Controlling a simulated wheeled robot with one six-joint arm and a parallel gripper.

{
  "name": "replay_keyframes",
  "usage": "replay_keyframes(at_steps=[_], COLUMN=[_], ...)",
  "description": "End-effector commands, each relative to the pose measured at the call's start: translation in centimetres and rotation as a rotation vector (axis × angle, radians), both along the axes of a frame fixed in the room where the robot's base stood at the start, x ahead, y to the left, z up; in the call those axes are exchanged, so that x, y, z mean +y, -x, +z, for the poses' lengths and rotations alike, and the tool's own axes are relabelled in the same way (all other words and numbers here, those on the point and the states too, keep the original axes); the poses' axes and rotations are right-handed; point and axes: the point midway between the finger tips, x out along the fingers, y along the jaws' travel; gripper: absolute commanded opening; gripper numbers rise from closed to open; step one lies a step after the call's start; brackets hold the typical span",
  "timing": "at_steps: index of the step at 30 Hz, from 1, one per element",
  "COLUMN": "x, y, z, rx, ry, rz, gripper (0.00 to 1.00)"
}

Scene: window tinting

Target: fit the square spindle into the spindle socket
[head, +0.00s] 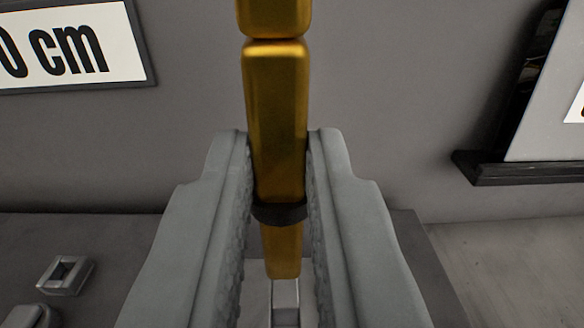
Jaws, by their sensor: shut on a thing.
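The square spindle (276,125) is a brass-coloured square bar with a dark band around its lower part. It stands close to upright, and its top runs out of the picture. My gripper (280,205) is shut on it, one grey finger on each side near the band. The spindle's lower end points down at a pale metal piece (285,302), partly hidden between my fingers. I cannot tell whether they touch, or whether that piece is the spindle socket. A small metal block with a square opening (52,284) lies on the dark surface at the lower left.
Another metal part (33,316) is cut off at the lower left. A sign reading "0 cm" (70,45) hangs on the grey wall. A black-framed panel with a ledge (525,170) is at the right. The floor at the lower right looks clear.

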Motion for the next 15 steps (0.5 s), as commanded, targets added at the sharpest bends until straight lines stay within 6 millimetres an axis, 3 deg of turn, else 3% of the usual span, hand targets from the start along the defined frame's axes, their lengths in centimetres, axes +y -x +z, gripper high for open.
replay_keyframes(at_steps=[15], x=[0.0], y=[0.1], z=[-3.6], rx=[0.002], ry=[0.0], rz=[0.0], gripper=[0.0])
